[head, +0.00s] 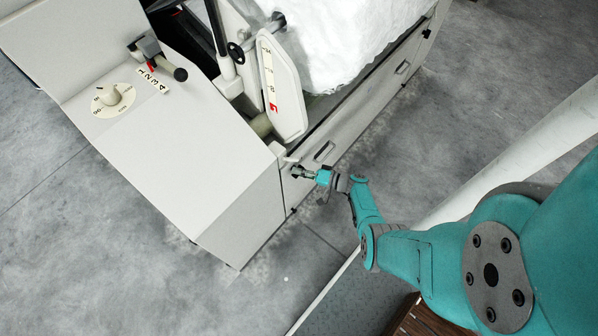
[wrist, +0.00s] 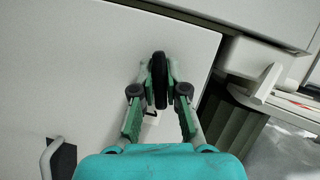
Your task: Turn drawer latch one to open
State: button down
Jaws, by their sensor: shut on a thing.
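A black drawer latch (wrist: 159,66) stands out from the pale drawer front (wrist: 80,60) in the wrist view; it looks narrow and runs nearly up and down the picture. My gripper (wrist: 160,82) is shut on it, with one green finger on each side. A small dark mark shows on the panel just below the latch, partly hidden by my fingers. In the head view my gripper (head: 302,172) is at the near end of the machine's low side panel, and its tip hides most of the latch.
A recessed drawer handle (head: 324,151) is beside the latch; it shows at lower left in the wrist view (wrist: 54,158). Above are a gauge plate (head: 281,88) and white fibre (head: 350,40). A dial (head: 111,97) and numbered lever (head: 160,60) sit on the cabinet. Grey floor lies clear in front.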

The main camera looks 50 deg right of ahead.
jog(key=shift+m+t, duration=0.4)
jog(key=shift+m, duration=1)
jog(key=shift+y, duration=0.3)
jog(key=c, duration=1.2)
grip_release()
jog(key=v, duration=0.7)
jog(key=shift+s, duration=0.2)
jog(key=shift+d+f, duration=0.1)
